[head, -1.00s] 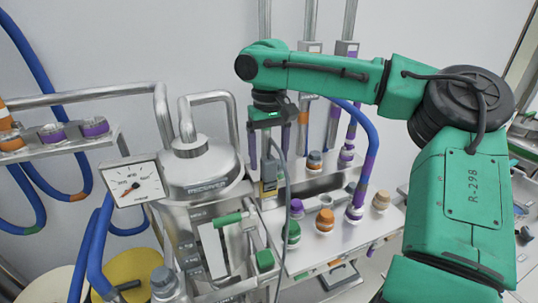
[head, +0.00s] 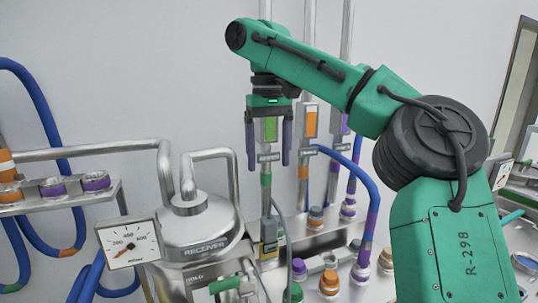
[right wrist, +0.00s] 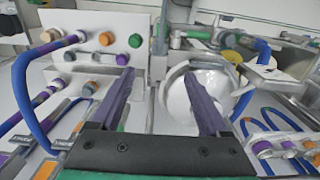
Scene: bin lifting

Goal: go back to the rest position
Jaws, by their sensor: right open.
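My right gripper (head: 267,158) hangs pointing down from my green arm, high in front of the grey wall. Its two purple fingers are apart, with nothing held between them. Behind the fingers shows an upright metal tube with a green label (head: 269,130). The right wrist view also shows the open gripper (right wrist: 158,80), above the bench and its fittings, touching nothing that I can see. My left gripper is in neither view.
The steel receiver vessel (head: 196,226) stands below and left of the gripper, with a dial gauge (head: 130,243) beside it. Several coloured caps, including an orange one (head: 329,282), and a blue hose (head: 367,205) are on the bench. Pipes run along the left.

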